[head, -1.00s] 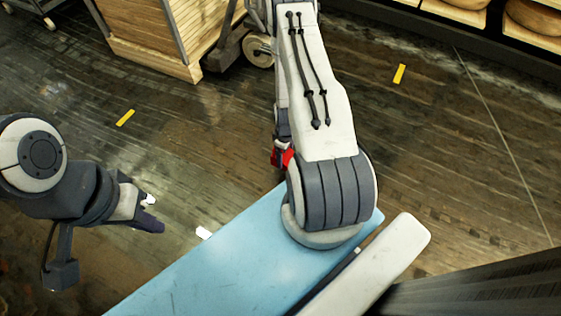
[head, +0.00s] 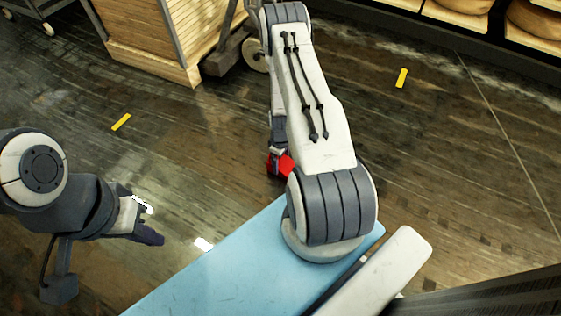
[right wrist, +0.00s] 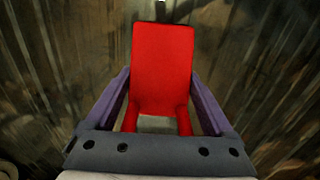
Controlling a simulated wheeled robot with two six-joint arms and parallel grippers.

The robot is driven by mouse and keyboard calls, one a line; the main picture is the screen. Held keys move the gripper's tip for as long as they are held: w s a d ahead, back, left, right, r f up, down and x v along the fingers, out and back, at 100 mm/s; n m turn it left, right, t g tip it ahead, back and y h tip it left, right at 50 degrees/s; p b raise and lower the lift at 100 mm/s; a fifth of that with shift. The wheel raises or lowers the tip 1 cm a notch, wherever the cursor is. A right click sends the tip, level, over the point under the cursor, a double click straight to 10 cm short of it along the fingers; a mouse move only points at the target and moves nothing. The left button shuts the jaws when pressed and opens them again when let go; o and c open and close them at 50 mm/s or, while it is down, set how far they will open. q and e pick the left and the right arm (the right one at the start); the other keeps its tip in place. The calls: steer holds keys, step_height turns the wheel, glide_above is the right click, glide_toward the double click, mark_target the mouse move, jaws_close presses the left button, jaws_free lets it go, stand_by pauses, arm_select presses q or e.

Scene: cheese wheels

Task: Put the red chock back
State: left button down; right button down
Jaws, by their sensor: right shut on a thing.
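The red chock (right wrist: 162,70) fills the middle of the right wrist view, between the two purple fingers. My right gripper (right wrist: 162,95) is shut on it. In the head view the red chock (head: 286,166) shows partly beside my right forearm, which hides much of it and of the right gripper (head: 275,160). The chock appears held above the dark wooden floor. My left gripper (head: 148,222) is at the left of the head view with nothing seen in it; its fingers are seen side-on, so I cannot tell how far apart they are.
A wooden crate or cart (head: 160,40) with a wheel (head: 255,56) stands at the top left. Shelves with cheese wheels (head: 535,20) line the top right. Yellow strips (head: 121,122) mark the floor. The floor between is clear.

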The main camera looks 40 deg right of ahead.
mark_target(281, 161)
jaws_free()
steer(key=shift+f, duration=0.1)
step_height(281, 161, up, 12)
steer(key=p, duration=1)
steer(key=shift+r+p, duration=0.2)
steer(key=shift+p, duration=0.1)
